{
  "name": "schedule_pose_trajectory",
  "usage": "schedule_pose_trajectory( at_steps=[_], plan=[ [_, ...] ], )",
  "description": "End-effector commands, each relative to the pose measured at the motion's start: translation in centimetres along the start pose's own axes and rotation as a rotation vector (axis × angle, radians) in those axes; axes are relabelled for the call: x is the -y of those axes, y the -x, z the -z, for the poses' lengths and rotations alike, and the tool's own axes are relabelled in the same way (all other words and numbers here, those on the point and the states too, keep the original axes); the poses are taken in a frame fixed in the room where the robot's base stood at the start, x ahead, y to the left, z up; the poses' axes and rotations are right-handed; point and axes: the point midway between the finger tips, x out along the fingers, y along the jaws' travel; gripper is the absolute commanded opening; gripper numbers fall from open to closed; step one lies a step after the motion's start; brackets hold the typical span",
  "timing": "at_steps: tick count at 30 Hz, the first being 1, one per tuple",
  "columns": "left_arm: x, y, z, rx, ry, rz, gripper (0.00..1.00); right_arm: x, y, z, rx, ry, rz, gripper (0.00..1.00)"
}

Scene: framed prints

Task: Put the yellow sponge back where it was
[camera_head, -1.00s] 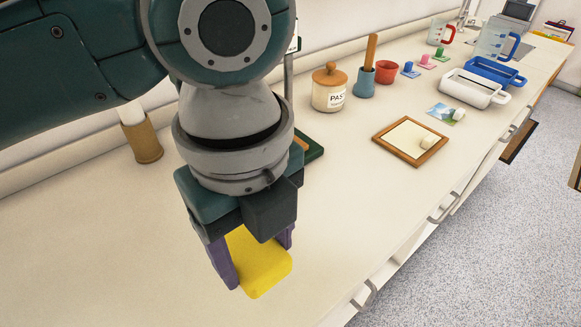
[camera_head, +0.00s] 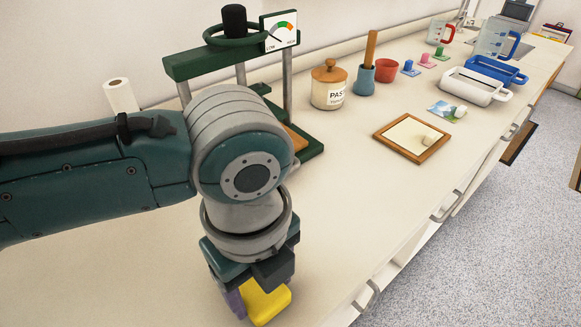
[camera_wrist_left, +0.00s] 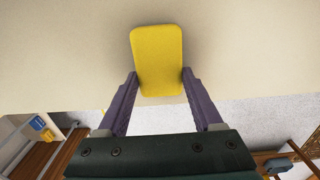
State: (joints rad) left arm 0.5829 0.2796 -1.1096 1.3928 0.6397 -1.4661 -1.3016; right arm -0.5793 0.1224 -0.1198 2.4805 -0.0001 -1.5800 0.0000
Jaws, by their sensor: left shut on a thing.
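The yellow sponge (camera_head: 267,300) is between the purple fingers of my left gripper (camera_head: 255,302), low over the near part of the counter in the head view. The left gripper is shut on it. In the left wrist view the sponge (camera_wrist_left: 157,60) sticks out past the fingertips (camera_wrist_left: 157,85), with the pale counter behind it. I cannot tell whether the sponge touches the counter. My right gripper is not in view.
A green press with a gauge (camera_head: 281,33) stands behind my left arm. A pasta jar (camera_head: 328,88), a blue pot (camera_head: 364,82), a red cup (camera_head: 387,71) and a wooden frame (camera_head: 388,145) stand farther along the counter (camera_head: 340,200). The counter's front edge is right of the sponge.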

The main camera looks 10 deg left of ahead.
Motion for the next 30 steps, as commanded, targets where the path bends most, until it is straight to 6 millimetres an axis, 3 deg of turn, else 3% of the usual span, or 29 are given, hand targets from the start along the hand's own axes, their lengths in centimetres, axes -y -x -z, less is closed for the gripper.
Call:
schedule_pose_trajectory(
  at_steps=[1, 8, 17, 20, 30],
  plan=[
    [0.0, -0.1, 0.0, 0.0, 0.0, 0.0, 0.71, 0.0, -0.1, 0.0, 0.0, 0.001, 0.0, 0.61],
    [0.0, 0.0, 0.0, 0.0, 0.0, 0.0, 0.96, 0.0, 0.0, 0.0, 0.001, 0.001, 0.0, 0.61],
    [0.0, 0.4, 0.0, 0.0, 0.0, 0.0, 0.97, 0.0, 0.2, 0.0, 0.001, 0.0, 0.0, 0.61],
    [0.1, 1.5, 0.0, -0.001, -0.001, 0.002, 0.97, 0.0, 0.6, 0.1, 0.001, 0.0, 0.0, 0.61],
    [0.1, 8.9, 0.0, 0.0, -0.001, 0.004, 0.97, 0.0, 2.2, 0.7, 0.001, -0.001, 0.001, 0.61]
  ],
)
